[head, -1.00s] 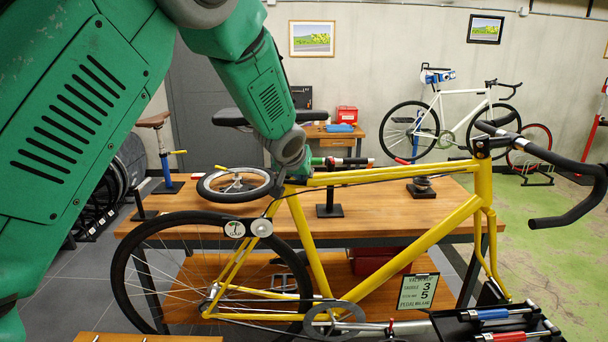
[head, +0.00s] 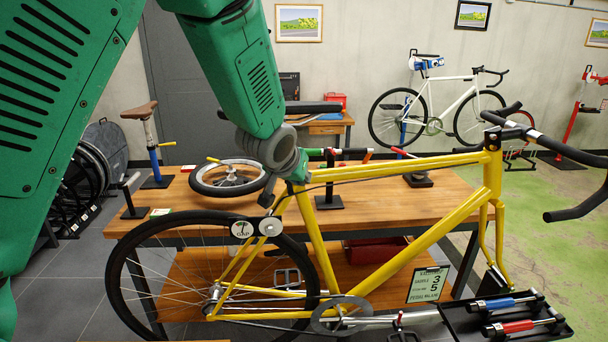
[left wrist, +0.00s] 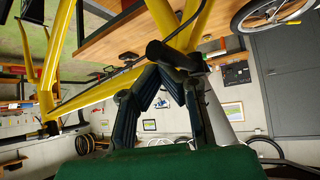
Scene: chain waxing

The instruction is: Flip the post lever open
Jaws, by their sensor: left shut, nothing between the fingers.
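The yellow bike frame (head: 400,172) stands in front of the workbench. In the head view, my left gripper (head: 267,193) is at the top of its seat tube, below my green arm, which hides the clamp area and the seat post. In the left wrist view, the picture is upside down and the fingers of my left gripper (left wrist: 165,75) come together at a black clamp part (left wrist: 185,60) on the yellow tubes. They are shut with nothing held. I cannot tell whether they touch the black part, or which piece of it is the lever. My right gripper is out of view.
A small wheel (head: 230,180) lies on the wooden bench (head: 455,200) behind the bike. A blue stand (head: 155,167) with a brown saddle and yellow lever is at left. A black tray (head: 500,318) with red and blue tools is at lower right.

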